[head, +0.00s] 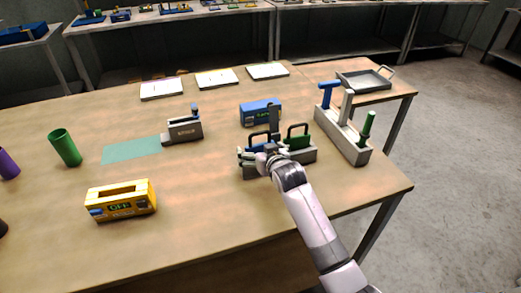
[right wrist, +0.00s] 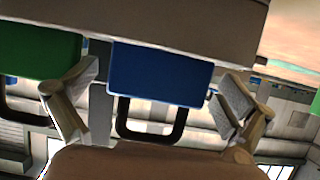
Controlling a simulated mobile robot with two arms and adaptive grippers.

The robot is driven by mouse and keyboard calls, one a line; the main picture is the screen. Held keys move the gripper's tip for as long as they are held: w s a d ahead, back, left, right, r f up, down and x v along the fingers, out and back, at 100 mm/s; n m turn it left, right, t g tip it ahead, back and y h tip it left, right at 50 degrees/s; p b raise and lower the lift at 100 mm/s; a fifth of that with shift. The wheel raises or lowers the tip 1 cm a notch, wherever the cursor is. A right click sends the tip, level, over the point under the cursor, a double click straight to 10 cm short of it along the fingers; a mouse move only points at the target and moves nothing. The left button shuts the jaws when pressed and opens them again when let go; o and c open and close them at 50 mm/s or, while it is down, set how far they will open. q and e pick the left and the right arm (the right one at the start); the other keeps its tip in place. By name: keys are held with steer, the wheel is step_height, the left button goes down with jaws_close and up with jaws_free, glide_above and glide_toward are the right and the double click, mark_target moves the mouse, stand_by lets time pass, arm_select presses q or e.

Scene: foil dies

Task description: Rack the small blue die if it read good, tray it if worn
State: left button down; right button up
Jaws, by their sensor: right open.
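A blue block with a black loop handle (right wrist: 160,75) sits in a grey two-slot holder (head: 303,157) beside a green block with a like handle (head: 298,141). I take the blue block for the blue die; its size class is unclear. My right gripper (head: 262,157) is at the holder's left front and partly hides the blue block. In the right wrist view the open fingers (right wrist: 157,107) stand on either side of the blue block, with gaps visible. A grey rack (head: 352,146) holds blue, white and green handled pieces. A grey tray (head: 365,82) lies behind it. My left gripper is out of view.
A blue display box (head: 260,113) stands just behind the holder. The table's front middle is clear.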

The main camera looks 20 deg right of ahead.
steer(key=shift+r, duration=0.1)
steer(key=v, duration=1.2)
steer(key=shift+r, duration=0.1)
